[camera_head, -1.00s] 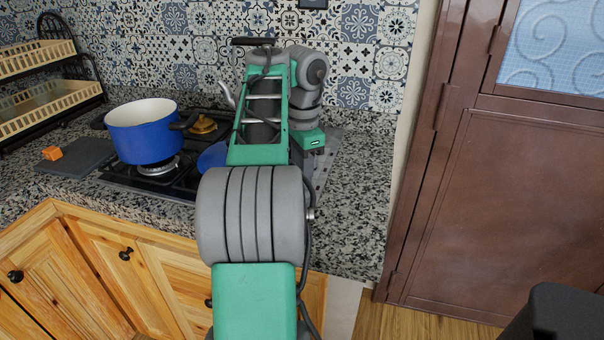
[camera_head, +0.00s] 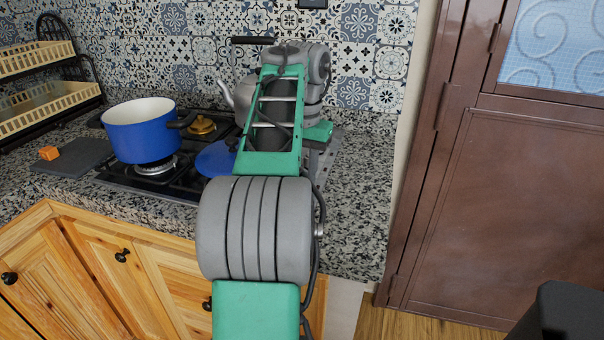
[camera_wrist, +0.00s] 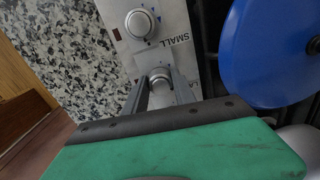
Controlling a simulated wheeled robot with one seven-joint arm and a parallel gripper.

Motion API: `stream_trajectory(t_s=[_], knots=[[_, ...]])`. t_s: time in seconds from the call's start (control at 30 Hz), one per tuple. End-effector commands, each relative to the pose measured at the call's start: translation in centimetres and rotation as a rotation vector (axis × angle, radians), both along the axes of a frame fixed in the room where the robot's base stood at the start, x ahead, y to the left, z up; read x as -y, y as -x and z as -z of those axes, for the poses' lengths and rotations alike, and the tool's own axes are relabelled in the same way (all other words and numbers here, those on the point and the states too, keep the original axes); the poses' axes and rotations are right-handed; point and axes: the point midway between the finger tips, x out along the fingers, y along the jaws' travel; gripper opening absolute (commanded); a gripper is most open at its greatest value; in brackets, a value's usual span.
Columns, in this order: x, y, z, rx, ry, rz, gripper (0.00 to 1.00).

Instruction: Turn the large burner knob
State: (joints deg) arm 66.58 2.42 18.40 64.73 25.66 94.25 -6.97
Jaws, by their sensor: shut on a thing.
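In the wrist view, the large burner knob (camera_wrist: 160,77) is a round silver-grey knob on the metal control panel (camera_wrist: 174,23), beside a partly covered label starting "LA". My gripper (camera_wrist: 159,86) has its two grey fingers on either side of this knob and is shut on it. The fingers cover part of the knob, so its pointer is hard to read. A second knob (camera_wrist: 139,23), by the word "SMALL", sits farther up the panel, clear of the fingers. In the head view my arm hides the gripper and both knobs.
A blue lid (camera_wrist: 272,48) lies close to the right of the panel in the wrist view. In the head view, a blue pot (camera_head: 141,138) stands on the stove, with a grey kettle (camera_head: 243,95) behind my arm. The granite counter (camera_head: 357,190) is clear at right.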

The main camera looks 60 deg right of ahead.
Motion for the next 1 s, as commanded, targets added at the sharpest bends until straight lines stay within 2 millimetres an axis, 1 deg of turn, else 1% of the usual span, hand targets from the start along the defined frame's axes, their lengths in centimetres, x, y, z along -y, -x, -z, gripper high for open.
stream_trajectory(t_s=[0.23,0.63,0.67,0.9,1.0], knots=[[0.02,0.01,-0.09,0.001,0.002,-0.048,0.0],[0.02,-0.01,-0.12,0.001,0.002,-0.053,0.0],[0.02,-0.01,-0.12,0.001,0.002,-0.053,0.34],[0.01,0.0,-0.06,0.0,0.001,-0.052,0.54],[0.01,0.0,-0.04,0.0,0.001,-0.052,0.54]])
